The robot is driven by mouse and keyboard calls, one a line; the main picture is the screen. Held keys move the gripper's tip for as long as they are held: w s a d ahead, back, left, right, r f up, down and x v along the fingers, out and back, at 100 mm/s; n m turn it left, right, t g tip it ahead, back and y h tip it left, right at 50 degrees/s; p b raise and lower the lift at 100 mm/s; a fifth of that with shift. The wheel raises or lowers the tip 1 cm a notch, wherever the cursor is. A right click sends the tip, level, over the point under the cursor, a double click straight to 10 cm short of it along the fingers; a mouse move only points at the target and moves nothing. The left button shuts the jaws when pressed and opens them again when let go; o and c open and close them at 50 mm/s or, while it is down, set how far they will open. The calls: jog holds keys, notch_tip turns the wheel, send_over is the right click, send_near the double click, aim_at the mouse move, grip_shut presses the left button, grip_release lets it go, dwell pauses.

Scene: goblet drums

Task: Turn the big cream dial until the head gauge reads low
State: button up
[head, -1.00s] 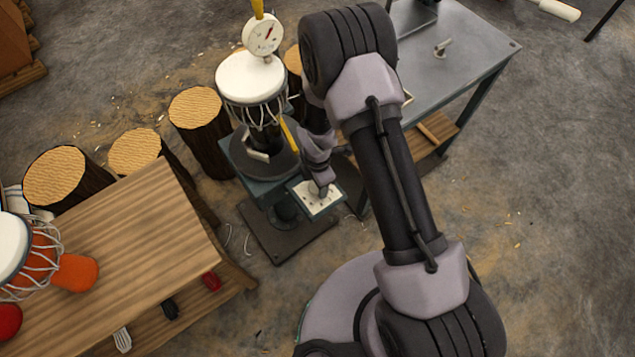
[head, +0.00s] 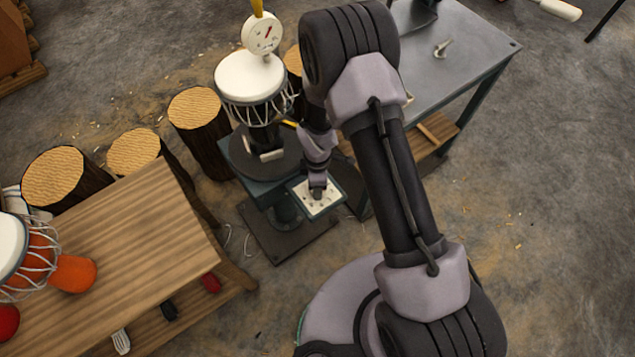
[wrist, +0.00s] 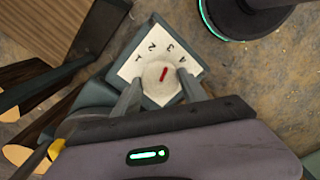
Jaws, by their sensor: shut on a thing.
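The cream dial (wrist: 158,82) shows in the wrist view, round with a red mark, on a white plate (wrist: 131,68) numbered 1 to 4. The red mark points roughly toward the 3. My gripper (wrist: 160,92) is shut on the dial, one finger on each side. In the head view my gripper (head: 318,191) covers most of the dial on the plate (head: 325,207). The head gauge (head: 262,34), a white round face with a red needle, stands over the white head of a drum (head: 249,76). Its scale is too small to read.
A wooden table (head: 135,240) with another drum (head: 10,240) stands at left. Log stumps (head: 198,107) stand behind the drum stand (head: 240,160). A grey metal table (head: 470,45) is at upper right. Open floor lies at right.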

jog(key=o, duration=1.4)
jog(key=shift+c, duration=0.2)
notch_tip(320, 180, up, 17)
jog(key=p, duration=0.6)
jog(key=shift+r, duration=0.2)
